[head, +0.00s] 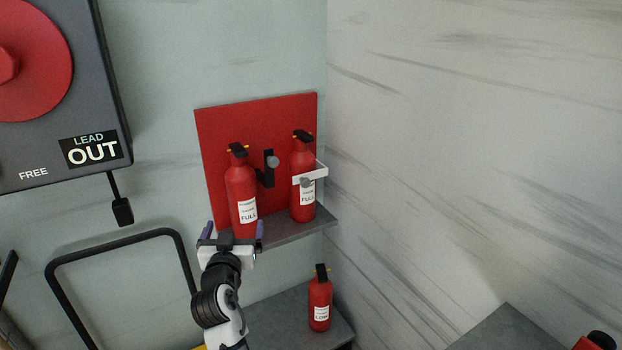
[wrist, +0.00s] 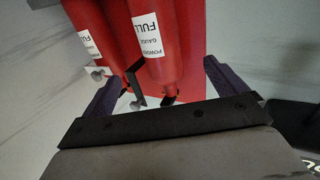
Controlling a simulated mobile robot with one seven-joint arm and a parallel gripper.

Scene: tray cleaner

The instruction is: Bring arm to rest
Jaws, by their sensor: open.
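My gripper (head: 231,236) is open in the head view, its two purple fingers apart at the front of the shelf. It is just below and in front of the left red extinguisher (head: 241,190), labelled FULL, which stands upright. In the wrist view my gripper (wrist: 160,85) shows both fingers spread, with this extinguisher (wrist: 160,60) beyond and between them. I cannot tell whether they touch it. My arm (head: 220,300) reaches up from the bottom of the head view.
A second FULL extinguisher (head: 302,165) stands at right behind a white bracket (head: 320,170). A red panel (head: 265,120) backs the shelf (head: 290,235). Below, a LOW extinguisher (head: 320,305) stands on a grey surface (head: 275,310). A black tubular frame (head: 115,248) is left of my arm.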

